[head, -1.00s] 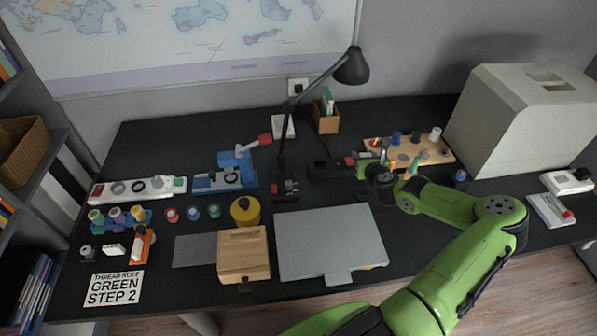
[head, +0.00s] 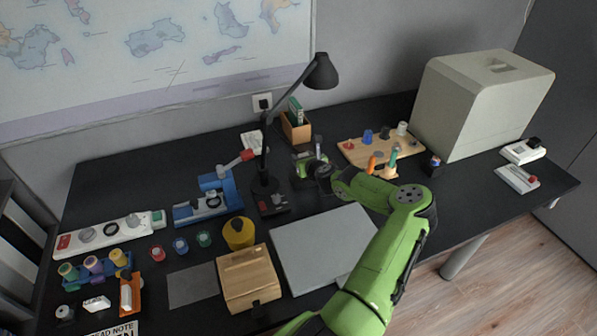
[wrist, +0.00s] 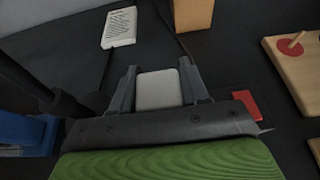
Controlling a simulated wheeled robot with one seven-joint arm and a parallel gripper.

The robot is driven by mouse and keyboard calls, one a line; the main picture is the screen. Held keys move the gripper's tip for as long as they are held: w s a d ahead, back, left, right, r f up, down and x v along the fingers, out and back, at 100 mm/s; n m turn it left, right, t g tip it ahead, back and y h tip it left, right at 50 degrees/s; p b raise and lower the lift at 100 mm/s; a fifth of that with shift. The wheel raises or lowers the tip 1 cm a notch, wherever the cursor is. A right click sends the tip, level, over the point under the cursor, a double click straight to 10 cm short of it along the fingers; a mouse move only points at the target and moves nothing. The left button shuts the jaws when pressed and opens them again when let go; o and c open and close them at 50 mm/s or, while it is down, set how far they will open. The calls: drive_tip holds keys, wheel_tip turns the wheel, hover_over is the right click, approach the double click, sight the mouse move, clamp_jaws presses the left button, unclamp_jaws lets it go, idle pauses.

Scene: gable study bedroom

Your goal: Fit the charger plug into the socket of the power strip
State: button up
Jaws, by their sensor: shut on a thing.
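My gripper (wrist: 158,95) is shut on a pale grey-white block, the charger plug (wrist: 157,88), which sits between the two dark fingers. In the head view my gripper (head: 317,160) is right of the black lamp, above the back middle of the desk. The plug's front and pins cannot be made out. A white strip with a red patch at one end and round sockets, seemingly the power strip (head: 100,236), lies at the left of the desk in the head view. It is well apart from my gripper and out of the wrist view.
The black lamp (head: 263,165) and blue device (head: 207,202) stand between my gripper and the strip. A yellow tin (head: 238,233), wooden box (head: 247,278) and grey board (head: 320,240) lie nearer the front. A pegged wooden board (head: 355,153) is to the right.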

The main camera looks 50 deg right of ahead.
wheel_tip(320, 180, down, 3)
drive_tip(key=shift+f+b, duration=0.15)
drive_tip(key=shift+b, duration=0.35)
drive_tip(key=shift+f, duration=0.15)
drive_tip(key=o, duration=1.2)
drive_tip(key=shift+c, duration=0.2)
